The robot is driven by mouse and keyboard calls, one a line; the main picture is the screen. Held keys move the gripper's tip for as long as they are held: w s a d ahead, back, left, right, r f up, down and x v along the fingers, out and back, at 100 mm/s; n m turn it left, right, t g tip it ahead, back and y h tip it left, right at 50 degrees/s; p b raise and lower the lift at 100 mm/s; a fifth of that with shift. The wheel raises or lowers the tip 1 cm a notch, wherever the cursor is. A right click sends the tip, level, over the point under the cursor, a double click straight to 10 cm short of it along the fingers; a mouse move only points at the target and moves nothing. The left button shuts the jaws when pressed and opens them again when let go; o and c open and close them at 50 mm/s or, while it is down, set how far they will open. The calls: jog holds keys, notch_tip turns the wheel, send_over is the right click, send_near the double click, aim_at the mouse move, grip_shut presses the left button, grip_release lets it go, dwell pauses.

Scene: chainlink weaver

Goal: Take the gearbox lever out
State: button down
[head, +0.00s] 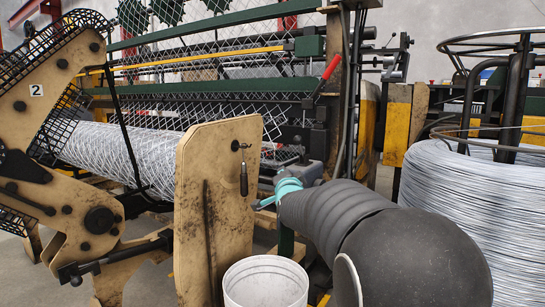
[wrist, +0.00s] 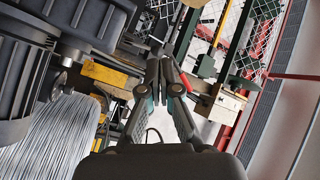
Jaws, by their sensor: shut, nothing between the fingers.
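My gripper (head: 258,206) shows teal and dark in the head view, at the end of my dark arm, just right of the tan panel's edge. In the wrist view its fingers (wrist: 165,66) are together with nothing between them. I cannot tell for certain which part is the gearbox lever. A dark-handled lever (head: 244,180) hangs on the face of the tan panel, left of my gripper and apart from it in the picture. A red-handled lever (head: 330,67) stands tilted higher up on the machine. A red handle (wrist: 186,80) shows beside my fingers in the wrist view.
The tan panel (head: 205,240) stands close left of my gripper. A white bucket (head: 265,285) is below. A large wire coil (head: 465,210) stands at right and also shows in the wrist view (wrist: 45,140). A roll of mesh (head: 150,158) lies at left.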

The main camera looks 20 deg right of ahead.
jog(key=w+d+f+m+t+h+b, duration=0.2)
jog(key=w+d+m+t+h, duration=0.15)
jog(key=w+d+m, duration=0.35)
jog(key=n+h, duration=0.1)
send_near(297, 141)
jog(key=shift+g, duration=0.25)
jog(key=x, duration=0.7)
jog(key=shift+r, duration=0.15)
jog(key=shift+r+p, duration=0.15)
jog(key=shift+p, duration=0.25)
